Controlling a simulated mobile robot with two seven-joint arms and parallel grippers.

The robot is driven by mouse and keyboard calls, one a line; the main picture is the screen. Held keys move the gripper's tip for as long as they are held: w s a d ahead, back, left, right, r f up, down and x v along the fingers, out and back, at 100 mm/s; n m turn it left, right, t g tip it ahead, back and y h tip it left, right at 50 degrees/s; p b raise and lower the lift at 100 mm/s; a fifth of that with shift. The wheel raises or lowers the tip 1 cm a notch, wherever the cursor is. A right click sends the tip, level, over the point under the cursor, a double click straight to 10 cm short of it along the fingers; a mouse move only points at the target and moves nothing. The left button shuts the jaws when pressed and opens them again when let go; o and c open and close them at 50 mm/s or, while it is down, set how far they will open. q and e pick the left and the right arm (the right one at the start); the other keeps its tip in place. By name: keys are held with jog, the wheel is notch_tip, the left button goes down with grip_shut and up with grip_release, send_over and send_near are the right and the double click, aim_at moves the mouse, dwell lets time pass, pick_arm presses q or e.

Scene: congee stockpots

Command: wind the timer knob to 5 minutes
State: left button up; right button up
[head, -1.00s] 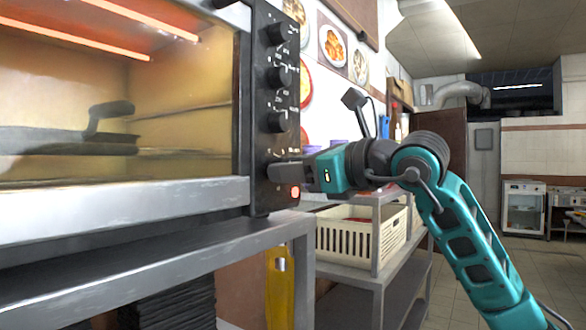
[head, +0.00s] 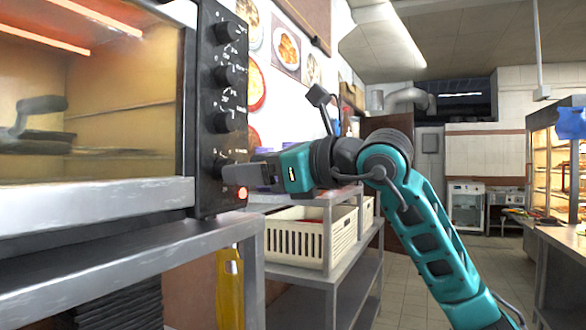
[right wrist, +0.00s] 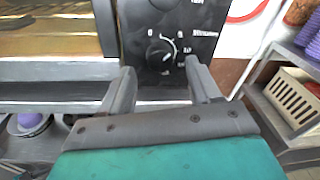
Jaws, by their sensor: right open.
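The oven's black control panel (head: 207,100) has a column of round knobs. The lowest, the timer knob (right wrist: 160,54), shows in the right wrist view with white numbers around it. Its pale mark seems to lie toward the upper right; the exact setting is too small to read. My right gripper (right wrist: 163,78) is open, with one finger on each side of the knob's lower part in the picture. I cannot tell whether they touch it. In the head view my right gripper (head: 228,174) is at the panel's lower end and largely hides this knob. My left gripper is not in view.
The oven (head: 100,205) with its glass door fills the left. A red light (head: 242,192) glows beside the gripper. A metal shelf rack with a cream crate (head: 295,240) stands behind my right arm. A tiled aisle (head: 400,290) is open to the right.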

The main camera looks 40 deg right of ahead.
jog(key=b+v, duration=0.2)
jog(key=v, duration=0.8)
jog(key=shift+b, duration=0.35)
